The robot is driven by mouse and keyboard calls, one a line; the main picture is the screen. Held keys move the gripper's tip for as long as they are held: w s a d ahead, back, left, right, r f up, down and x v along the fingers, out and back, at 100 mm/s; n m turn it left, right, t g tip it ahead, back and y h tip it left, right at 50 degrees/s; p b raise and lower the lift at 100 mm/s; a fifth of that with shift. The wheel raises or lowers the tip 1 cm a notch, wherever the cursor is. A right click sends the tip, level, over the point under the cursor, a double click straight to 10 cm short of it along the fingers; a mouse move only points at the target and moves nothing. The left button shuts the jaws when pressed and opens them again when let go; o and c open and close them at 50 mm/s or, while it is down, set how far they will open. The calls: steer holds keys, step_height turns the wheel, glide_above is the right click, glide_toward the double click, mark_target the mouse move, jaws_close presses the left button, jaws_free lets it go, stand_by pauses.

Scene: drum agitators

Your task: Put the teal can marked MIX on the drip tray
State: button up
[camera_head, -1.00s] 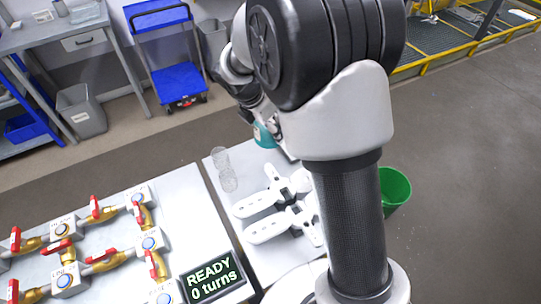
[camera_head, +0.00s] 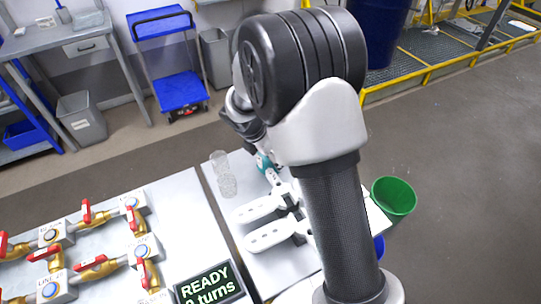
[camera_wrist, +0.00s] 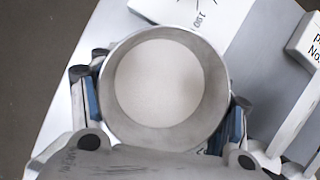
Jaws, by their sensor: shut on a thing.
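A teal can (camera_head: 263,162) shows in the head view, partly hidden by my arm, over the far part of the pale table. In the wrist view I look down on its round metal rim and pale grey inside (camera_wrist: 165,85). My gripper (camera_wrist: 163,115) is shut on the can, with a blue-padded finger on each side. The can's MIX mark cannot be read. I cannot tell whether the can touches the surface below it. I cannot pick out the drip tray for certain; my arm covers part of the table.
Two clear cups (camera_head: 224,175) stand left of the can. White slotted holders (camera_head: 268,222) lie nearer on the table. Red-handled valves (camera_head: 95,265) and a READY display (camera_head: 208,285) are at left. A green bin (camera_head: 393,197) stands at right. A white dial plate (camera_wrist: 190,12) lies beyond the can.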

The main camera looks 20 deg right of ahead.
steer(key=o, duration=0.9)
steer(key=shift+f, duration=0.15)
steer(key=o, duration=0.4)
steer(key=shift+o, duration=0.2)
